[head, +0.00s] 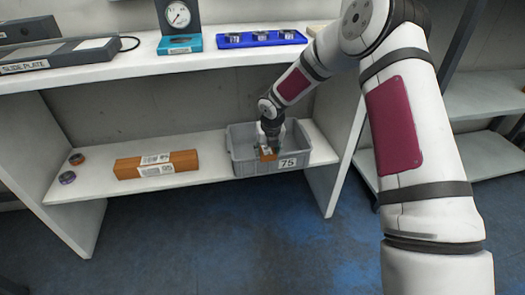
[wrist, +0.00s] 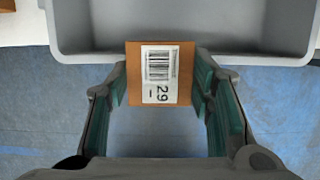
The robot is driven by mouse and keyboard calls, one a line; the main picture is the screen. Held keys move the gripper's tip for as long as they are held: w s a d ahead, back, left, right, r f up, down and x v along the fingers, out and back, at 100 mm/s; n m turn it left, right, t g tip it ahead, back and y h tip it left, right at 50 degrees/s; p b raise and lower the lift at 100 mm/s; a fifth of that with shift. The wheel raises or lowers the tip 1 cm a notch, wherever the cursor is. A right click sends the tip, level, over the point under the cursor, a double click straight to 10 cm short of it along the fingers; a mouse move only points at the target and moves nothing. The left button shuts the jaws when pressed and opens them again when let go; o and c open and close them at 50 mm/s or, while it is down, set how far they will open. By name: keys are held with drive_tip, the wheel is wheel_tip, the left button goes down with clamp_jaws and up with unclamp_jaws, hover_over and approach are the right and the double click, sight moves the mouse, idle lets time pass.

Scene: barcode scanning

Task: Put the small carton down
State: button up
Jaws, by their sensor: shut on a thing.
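The small carton (wrist: 132,88) is brown, with a white barcode label reading 29, in the wrist view. My gripper (wrist: 160,88) is shut on it, one finger on each side. In the head view my gripper (head: 268,148) is at the front of a grey bin labelled 75 (head: 240,167), with the carton (head: 267,154) at its fingertips. In the wrist view the carton overlaps the near rim of the bin (wrist: 90,50). The height of the carton above the bin floor or rim is hard to tell.
The bin stands on the lower shelf (head: 100,180). A long brown box (head: 184,163) with labels lies to its left, and two tape rolls (head: 72,168) lie further left. The upper shelf (head: 130,62) is above, holding a gauge (head: 178,14) and a blue tray (head: 262,39).

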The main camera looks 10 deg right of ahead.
drive_tip(key=w+b, duration=0.2)
drive_tip(key=w, duration=0.8)
drive_tip(key=shift+s+f+b, duration=0.15)
drive_tip(key=shift+f+b, duration=0.6)
drive_tip(key=shift+f, duration=1)
drive_tip(key=shift+s+f+b, duration=0.15)
drive_tip(key=shift+f+b, duration=0.6)
drive_tip(key=shift+f, duration=1)
drive_tip(key=shift+f, duration=0.6)
drive_tip(key=o, duration=1.4)
drive_tip(key=p+v, duration=0.3)
drive_tip(key=v, duration=0.5)
drive_tip(key=shift+r, duration=0.35)
